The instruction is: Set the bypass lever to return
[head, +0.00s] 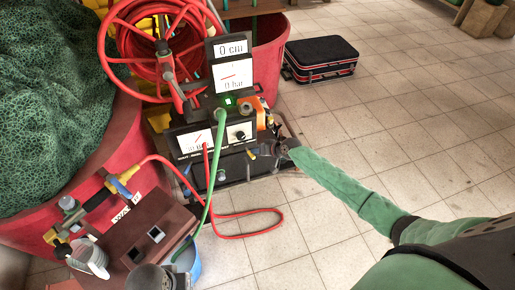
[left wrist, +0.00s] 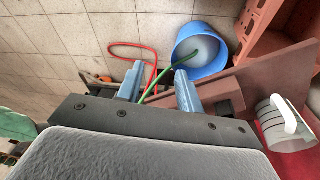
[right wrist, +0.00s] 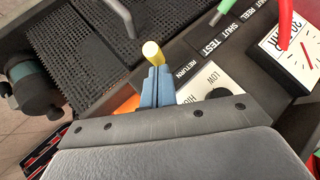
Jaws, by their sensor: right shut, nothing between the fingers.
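In the head view the yellow lever (head: 251,155) sits low on the pump unit (head: 222,160). My right gripper (right wrist: 154,70) is shut and empty, its fingertips right at the knob; I cannot tell whether they touch it. It also shows in the head view (head: 276,149). My left gripper (left wrist: 158,86) has its fingers apart with nothing held between them.
A green hose (head: 213,155) and a red hose (head: 250,236) run from the unit; the green one reaches a blue bucket (left wrist: 203,45). A hose reel (head: 150,50) and red tubs stand behind. A black case (head: 320,55) lies at the back.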

